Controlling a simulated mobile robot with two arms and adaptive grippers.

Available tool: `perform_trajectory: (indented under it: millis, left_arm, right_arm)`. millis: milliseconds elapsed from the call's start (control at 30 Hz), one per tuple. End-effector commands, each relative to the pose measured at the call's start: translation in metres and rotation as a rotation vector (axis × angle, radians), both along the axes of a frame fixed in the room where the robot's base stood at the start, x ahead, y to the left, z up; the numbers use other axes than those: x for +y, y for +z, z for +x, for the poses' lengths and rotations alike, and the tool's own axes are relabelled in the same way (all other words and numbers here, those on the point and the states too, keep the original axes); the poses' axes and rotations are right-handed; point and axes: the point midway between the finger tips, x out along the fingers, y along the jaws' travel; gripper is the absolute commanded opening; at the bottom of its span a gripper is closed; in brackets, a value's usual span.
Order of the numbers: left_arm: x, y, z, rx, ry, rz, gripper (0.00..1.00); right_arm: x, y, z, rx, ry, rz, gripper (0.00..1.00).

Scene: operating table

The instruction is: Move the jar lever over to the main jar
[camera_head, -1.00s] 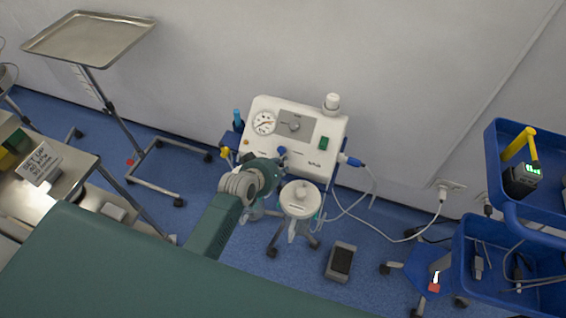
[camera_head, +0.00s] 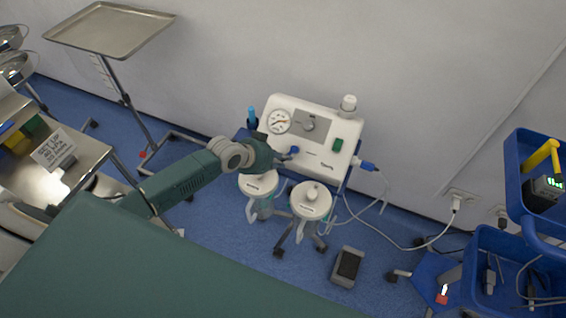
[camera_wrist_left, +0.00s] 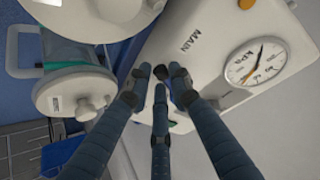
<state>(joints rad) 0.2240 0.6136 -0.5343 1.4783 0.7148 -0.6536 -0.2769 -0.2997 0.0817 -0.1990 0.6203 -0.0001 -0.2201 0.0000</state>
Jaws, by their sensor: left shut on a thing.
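The white suction unit (camera_head: 325,165) stands by the wall with a round gauge. Two white-lidded jars (camera_head: 258,186) (camera_head: 311,202) stand at its front. I cannot tell which is the main jar. My left gripper (camera_wrist_left: 161,78) is at the front panel and its three fingers are closed around the small dark jar lever (camera_wrist_left: 178,71), beside the printed word MAIN. The lever's base and exact angle are hidden by the fingers. The lids also show at the upper left of the left wrist view (camera_wrist_left: 75,92). My right gripper is not in view.
The green operating table (camera_head: 190,265) fills the lower left. A steel tray stand (camera_head: 112,30) is at the upper left. A foot pedal (camera_head: 346,267) and cables lie on the floor. A blue trolley (camera_head: 480,262) is at the right.

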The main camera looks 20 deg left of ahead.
Motion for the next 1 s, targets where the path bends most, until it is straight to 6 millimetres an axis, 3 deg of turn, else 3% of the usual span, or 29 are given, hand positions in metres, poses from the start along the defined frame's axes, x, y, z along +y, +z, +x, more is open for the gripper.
perform_trajectory:
  millis: [800,833,900,1000]
  left_arm:
    - [0.0012,0.0027,0.0028,-0.005,-0.098,0.064,0.0]
    - [0.0012,0.0027,0.0028,-0.005,-0.098,0.064,0.26]
    - [0.0014,0.0026,0.0028,-0.005,-0.098,0.064,0.4]
    - [0.0021,0.0025,0.0028,-0.004,-0.097,0.065,0.41]
  right_arm:
    - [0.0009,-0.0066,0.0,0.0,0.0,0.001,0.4]
    - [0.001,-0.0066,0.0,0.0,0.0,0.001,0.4]
    - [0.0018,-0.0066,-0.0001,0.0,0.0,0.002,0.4]
    - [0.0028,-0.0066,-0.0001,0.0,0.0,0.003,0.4]
